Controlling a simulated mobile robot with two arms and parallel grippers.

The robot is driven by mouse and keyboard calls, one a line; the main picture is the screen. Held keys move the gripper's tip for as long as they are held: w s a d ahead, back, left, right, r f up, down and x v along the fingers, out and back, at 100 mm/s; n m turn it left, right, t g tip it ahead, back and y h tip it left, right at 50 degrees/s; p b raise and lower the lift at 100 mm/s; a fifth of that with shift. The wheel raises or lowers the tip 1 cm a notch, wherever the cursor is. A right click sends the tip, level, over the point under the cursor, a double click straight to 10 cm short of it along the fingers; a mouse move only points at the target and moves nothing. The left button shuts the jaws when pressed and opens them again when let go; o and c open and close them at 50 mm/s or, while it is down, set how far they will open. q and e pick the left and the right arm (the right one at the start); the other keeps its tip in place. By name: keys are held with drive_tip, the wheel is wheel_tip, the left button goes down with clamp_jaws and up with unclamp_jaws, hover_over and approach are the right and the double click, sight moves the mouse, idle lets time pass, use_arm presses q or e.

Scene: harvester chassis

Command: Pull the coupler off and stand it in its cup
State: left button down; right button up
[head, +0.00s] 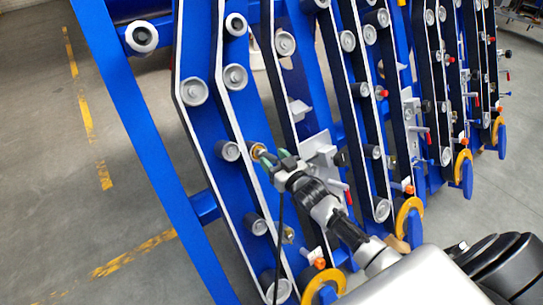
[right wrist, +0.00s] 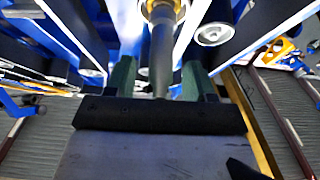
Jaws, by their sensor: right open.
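A brass-ringed fitting (head: 258,149), which looks like the coupler, sits on the blue harvester frame in the head view. In the right wrist view the coupler (right wrist: 162,45) has a brass collar at the top edge and a dark tapering body pointing toward my palm. My right gripper (head: 267,160) is right at the fitting. Its green fingers (right wrist: 158,72) stand apart, one on each side of the coupler's body, with gaps visible. I cannot pick out the cup with certainty. My left gripper is out of view.
Blue frame rails with black belts and several grey rollers (head: 193,91) surround the gripper. A pale bracket (head: 319,149) stands close to the right of it. Yellow rings (head: 409,217) line the lower right. Grey floor (head: 60,190) is clear at the left.

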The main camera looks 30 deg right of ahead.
drive_tip(key=shift+w+a, duration=0.15)
drive_tip(key=shift+w, duration=0.75)
clamp_jaws()
drive_tip(key=shift+s+r+p, duration=0.7)
drive_tip(key=shift+s+p, duration=0.35)
drive_tip(key=shift+p, duration=0.3)
drive_tip(key=shift+s+d+r+p, duration=0.2)
drive_tip(key=shift+s+d+p, duration=0.05)
drive_tip(key=shift+s+p, duration=0.3)
